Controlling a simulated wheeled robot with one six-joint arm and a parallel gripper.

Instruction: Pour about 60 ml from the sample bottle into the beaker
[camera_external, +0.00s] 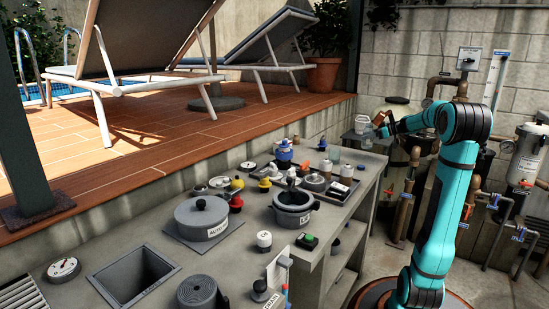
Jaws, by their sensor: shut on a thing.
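My gripper (381,129) is at the upper right, beyond the far right end of the counter. It is small and partly covered by my forearm and wrist. It is shut on what looks like the sample bottle, a small brownish thing (382,117) that seems tilted. Just left of it is a pale, clear vessel (361,124), probably the beaker, by a grey ledge. I cannot tell whether the bottle's mouth is over the vessel, whether the two touch, or how much liquid either holds.
A concrete counter (150,240) carries a lidded round pot (202,217), a second pot (292,207), and several small knobs and bottles. Pipes and valves line the wall at right, with a white filter canister (526,155). Loungers stand on the raised wooden deck behind.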

